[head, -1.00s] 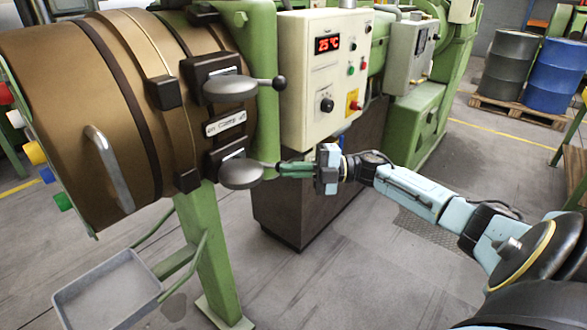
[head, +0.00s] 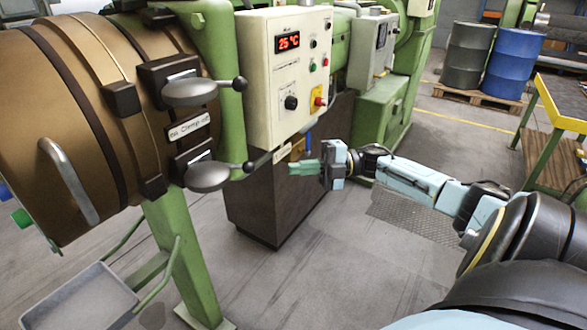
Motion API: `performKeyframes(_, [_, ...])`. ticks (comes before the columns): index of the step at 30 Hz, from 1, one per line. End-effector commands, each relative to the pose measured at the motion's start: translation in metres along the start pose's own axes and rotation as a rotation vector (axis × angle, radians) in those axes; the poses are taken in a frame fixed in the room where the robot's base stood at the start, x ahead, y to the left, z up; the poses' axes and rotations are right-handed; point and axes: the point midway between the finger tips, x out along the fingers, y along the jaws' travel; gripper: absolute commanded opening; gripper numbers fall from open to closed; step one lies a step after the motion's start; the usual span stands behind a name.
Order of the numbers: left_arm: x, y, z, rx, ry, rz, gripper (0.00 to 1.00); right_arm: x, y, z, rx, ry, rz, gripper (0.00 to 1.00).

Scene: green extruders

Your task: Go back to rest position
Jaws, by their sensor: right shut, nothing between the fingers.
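My right gripper (head: 291,169) shows in the head view at the centre, reaching in from the right. Its green fingers are together with nothing between them. They point left toward the lower clamp handle (head: 209,176), with a gap between the fingertips and that handle's dark ball knob (head: 249,167). The upper clamp handle (head: 190,92) is on the same bronze barrel (head: 90,110). The gripper is in front of the dark cabinet (head: 275,205) below the control box. My left gripper is not in view.
The cream control box (head: 285,75) reads 25 °C and stands just above and behind the gripper. A grey tray (head: 75,300) is at lower left. Blue (head: 516,64) and dark (head: 467,55) drums stand at the back right. A yellow-edged table (head: 548,100) is at right. The middle floor is clear.

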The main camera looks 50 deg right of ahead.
Motion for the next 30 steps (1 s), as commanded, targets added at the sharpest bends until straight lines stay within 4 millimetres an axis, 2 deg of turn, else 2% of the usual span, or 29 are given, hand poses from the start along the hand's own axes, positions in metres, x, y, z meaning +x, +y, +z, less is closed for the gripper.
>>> performKeyframes(14, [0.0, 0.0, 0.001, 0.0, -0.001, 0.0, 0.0, 0.0, 0.0, 0.0, 0.001, -0.001, 0.0, 0.0])
performKeyframes(17, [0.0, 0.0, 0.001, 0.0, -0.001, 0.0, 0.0, 0.0, -0.012, 0.005, 0.032, -0.039, 0.018, 0.0])
performKeyframes(20, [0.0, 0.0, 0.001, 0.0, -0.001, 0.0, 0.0, -0.002, -0.048, 0.022, 0.124, -0.165, 0.063, 0.0])
performKeyframes(23, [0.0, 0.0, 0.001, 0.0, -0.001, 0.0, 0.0, -0.009, -0.111, 0.041, 0.275, -0.364, 0.114, 0.0])
performKeyframes(24, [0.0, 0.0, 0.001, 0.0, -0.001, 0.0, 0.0, -0.014, -0.141, 0.046, 0.344, -0.452, 0.127, 0.0])
performKeyframes(26, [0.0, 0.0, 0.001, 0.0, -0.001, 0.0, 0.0, -0.022, -0.187, 0.049, 0.445, -0.58, 0.139, 0.0])
performKeyframes(30, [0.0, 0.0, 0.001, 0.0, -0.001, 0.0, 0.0, -0.041, -0.291, 0.035, 0.667, -0.844, 0.126, 0.0])
